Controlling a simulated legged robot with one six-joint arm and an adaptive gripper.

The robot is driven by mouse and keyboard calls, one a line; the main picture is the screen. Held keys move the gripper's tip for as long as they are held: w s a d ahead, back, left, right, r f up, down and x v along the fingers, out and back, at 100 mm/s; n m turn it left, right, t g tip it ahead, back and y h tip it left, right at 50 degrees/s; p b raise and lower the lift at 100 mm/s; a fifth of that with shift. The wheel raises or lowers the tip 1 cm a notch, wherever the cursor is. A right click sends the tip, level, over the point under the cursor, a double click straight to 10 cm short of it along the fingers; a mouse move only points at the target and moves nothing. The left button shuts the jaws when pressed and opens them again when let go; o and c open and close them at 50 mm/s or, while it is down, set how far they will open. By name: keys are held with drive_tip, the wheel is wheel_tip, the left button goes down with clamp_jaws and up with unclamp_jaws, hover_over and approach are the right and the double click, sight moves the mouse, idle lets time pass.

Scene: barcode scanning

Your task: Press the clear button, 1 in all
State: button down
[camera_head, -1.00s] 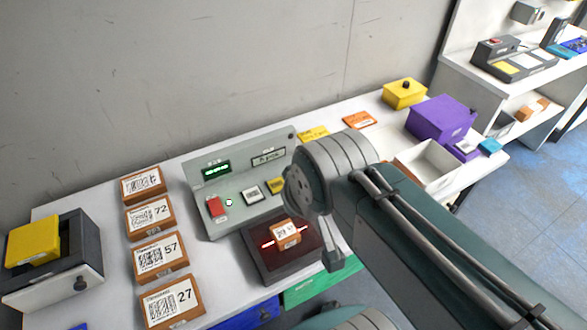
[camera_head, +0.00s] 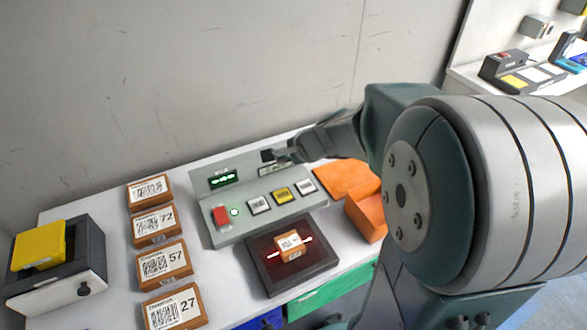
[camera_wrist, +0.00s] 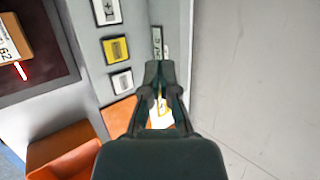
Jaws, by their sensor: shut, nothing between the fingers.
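The grey console (camera_head: 210,180) has a green-lit display (camera_head: 223,179) and a name plate on its raised back. Its lower face carries a red button (camera_head: 221,216), a small green light, a white key (camera_head: 259,205), a yellow key (camera_head: 282,194) and a second white key (camera_head: 306,187). I cannot read which is the clear button. My gripper (camera_head: 275,157) is shut and empty at the upper right of the console's back, partly covering the plate. In the wrist view the closed fingertips (camera_wrist: 160,68) are beside the yellow key (camera_wrist: 117,49) and white key (camera_wrist: 122,82), apart from both.
A brown box (camera_head: 291,246) lies on the dark scanner (camera_head: 262,280) under a red line. Several labelled boxes (camera_head: 165,262) stand in a column at left, beside a yellow-topped unit (camera_head: 38,246). An orange bin (camera_head: 368,214) is at right. A wall (camera_head: 150,80) rises behind.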

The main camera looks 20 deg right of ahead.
drive_tip(key=w+d+f+m+h, duration=0.1)
drive_tip(key=w+d+f+m, duration=0.1)
drive_tip(key=d+f+m, duration=0.1)
drive_tip(key=w+d+f+m+t, duration=0.1)
drive_tip(key=w+d+f+m, duration=0.1)
drive_tip(key=d+f+m, duration=0.2)
drive_tip(key=shift+w+d+f+m+h, duration=0.15)
drive_tip(key=shift+w+d+m+h, duration=0.2)
drive_tip(key=shift+d, duration=0.8)
drive_tip(key=shift+s, duration=0.1)
approach(302, 181)
drive_tip(key=shift+x, duration=2.95)
drive_tip(key=shift+a, duration=0.1)
drive_tip(key=shift+f, duration=0.15)
